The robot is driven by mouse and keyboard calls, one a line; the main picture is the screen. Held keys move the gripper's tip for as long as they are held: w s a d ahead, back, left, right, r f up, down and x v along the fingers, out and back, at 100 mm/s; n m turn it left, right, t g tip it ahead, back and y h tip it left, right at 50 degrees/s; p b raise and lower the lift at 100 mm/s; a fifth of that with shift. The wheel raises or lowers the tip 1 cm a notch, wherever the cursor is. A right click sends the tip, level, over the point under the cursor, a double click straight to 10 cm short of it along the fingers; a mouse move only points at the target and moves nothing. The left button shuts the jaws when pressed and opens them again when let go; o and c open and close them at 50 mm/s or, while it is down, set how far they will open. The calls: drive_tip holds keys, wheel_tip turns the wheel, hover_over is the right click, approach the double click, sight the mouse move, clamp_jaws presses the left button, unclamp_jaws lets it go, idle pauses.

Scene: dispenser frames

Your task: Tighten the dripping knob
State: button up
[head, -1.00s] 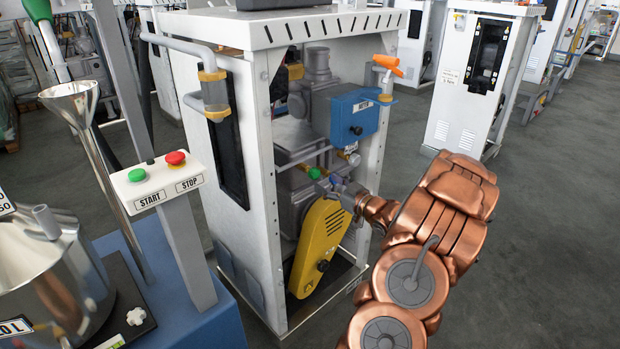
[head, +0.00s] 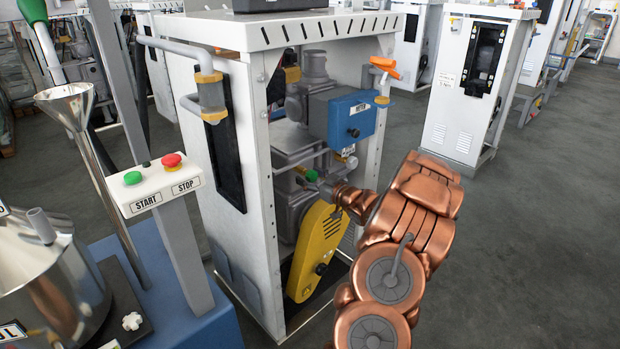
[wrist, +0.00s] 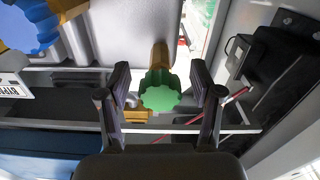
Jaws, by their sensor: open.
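A green ribbed knob (wrist: 160,98) sits on a brass-coloured stem in the wrist view. My gripper (wrist: 160,84) is open, with one dark finger on each side of the knob and a visible gap on both sides. In the head view the green knob (head: 311,175) is small, inside the open white cabinet, above the yellow cover. My gripper (head: 322,184) reaches in from the right, close to it, and partly hides that area. No drip can be made out.
The white cabinet frame (head: 259,180) has a post on each side of the opening. Inside are a blue box (head: 350,117) and a yellow belt cover (head: 318,250). A blue wheel (wrist: 35,28) is at upper left in the wrist view. Grey floor (head: 520,240) lies open at right.

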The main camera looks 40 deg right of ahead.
drive_tip(key=shift+a, duration=0.1)
drive_tip(key=c, duration=1.2)
drive_tip(key=shift+o, duration=0.2)
drive_tip(key=shift+p, duration=0.3)
drive_tip(key=shift+r+p, duration=0.15)
drive_tip(key=shift+p, duration=0.2)
drive_tip(key=m+p, duration=0.1)
drive_tip(key=p, duration=0.2)
drive_tip(key=shift+r+m, duration=0.2)
drive_tip(key=shift+m, duration=0.2)
drive_tip(key=m+p, duration=0.2)
drive_tip(key=p, duration=0.2)
drive_tip(key=shift+f+m+p, duration=0.15)
drive_tip(key=shift+m+p, duration=0.75)
drive_tip(key=shift+p, duration=0.25)
drive_tip(key=shift+f, duration=0.1)
